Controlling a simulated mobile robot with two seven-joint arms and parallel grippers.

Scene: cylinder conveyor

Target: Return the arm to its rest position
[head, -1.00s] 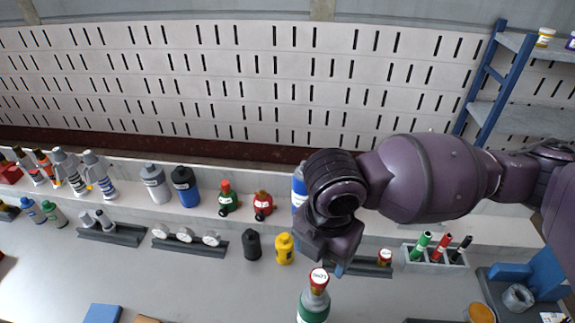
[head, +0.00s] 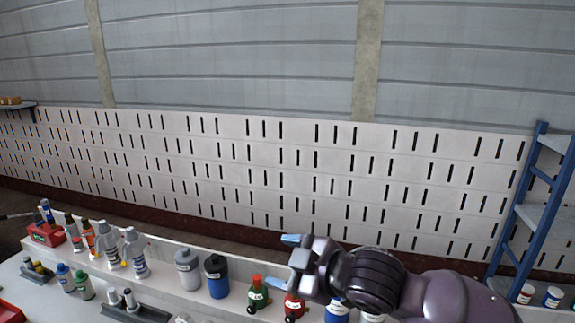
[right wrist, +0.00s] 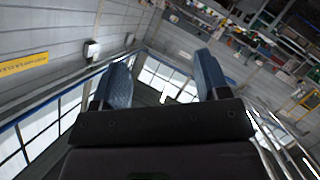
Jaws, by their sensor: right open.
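My right gripper (head: 291,258) is raised in front of the back shelf at the lower middle of the head view, pointing left. Its blue-tipped fingers are apart with nothing between them. In the right wrist view the two blue fingers (right wrist: 160,80) are spread, with only distant walls, windows and shelving behind them. My purple right arm comes in from the lower right of the head view. My left gripper is not in view.
A back shelf holds grey spray bottles (head: 134,252), a grey bottle (head: 188,270), a blue bottle (head: 216,276), a green bottle (head: 258,294) and a red bottle (head: 293,306). A blue rack (head: 519,215) stands at right. The slotted wall (head: 200,165) is bare.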

